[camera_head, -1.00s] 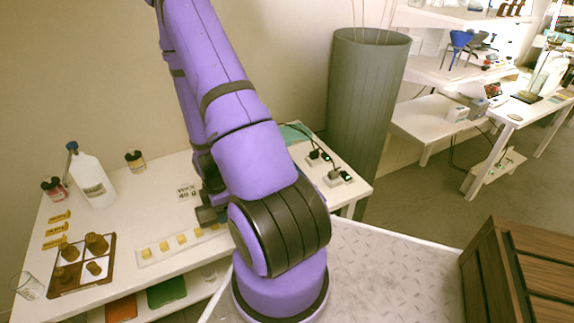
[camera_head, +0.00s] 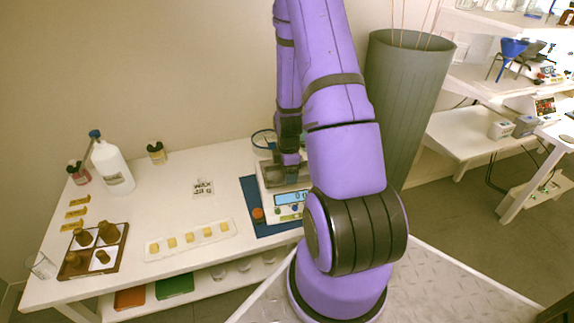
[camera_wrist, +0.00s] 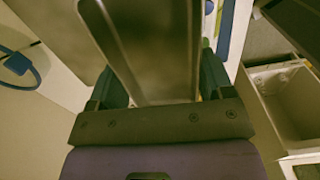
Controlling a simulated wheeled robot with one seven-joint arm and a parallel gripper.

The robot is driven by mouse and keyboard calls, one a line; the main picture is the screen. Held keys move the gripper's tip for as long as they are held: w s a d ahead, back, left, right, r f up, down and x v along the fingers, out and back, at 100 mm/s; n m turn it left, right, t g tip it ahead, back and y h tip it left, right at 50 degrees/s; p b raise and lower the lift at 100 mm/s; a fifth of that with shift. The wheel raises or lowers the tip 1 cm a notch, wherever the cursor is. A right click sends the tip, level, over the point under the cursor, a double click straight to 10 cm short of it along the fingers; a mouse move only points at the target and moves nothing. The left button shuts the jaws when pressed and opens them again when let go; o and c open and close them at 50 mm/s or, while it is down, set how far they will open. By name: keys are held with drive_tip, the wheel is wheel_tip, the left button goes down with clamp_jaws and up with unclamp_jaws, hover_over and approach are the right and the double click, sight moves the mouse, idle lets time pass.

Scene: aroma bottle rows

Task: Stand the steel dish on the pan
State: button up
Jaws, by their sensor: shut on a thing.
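My gripper (camera_wrist: 160,88) is shut on the steel dish (camera_wrist: 150,45), a shiny grey metal piece that fills the middle of the wrist view between the two dark fingers. In the head view my gripper (camera_head: 290,161) is low over the scale (camera_head: 287,205), a white balance with a lit display. A grey metal surface (camera_head: 277,176) shows just under the gripper. I cannot tell there how much is dish and how much is pan, or whether they touch. My arm hides the scale's right side.
The scale stands on a blue mat (camera_head: 249,190) with an orange piece (camera_head: 257,213) at its left. A blue ring (camera_head: 264,139) is behind it. Left are a strip of yellow blocks (camera_head: 190,240), a card (camera_head: 203,188), a white bottle (camera_head: 113,168) and a brown tray (camera_head: 120,262).

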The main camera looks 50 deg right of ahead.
drive_tip(key=w+d, duration=0.3)
drive_tip(key=w, duration=0.1)
drive_tip(key=w+d+f, duration=0.1)
drive_tip(key=w+d, duration=0.1)
drive_tip(key=shift+w+d, duration=0.1)
drive_tip(key=shift+d, duration=0.2)
drive_tip(key=shift+f, duration=1.65)
drive_tip(key=shift+f, duration=0.2)
drive_tip(key=o, duration=0.9)
drive_tip(key=shift+o, duration=0.2)
drive_tip(key=shift+r, duration=0.1)
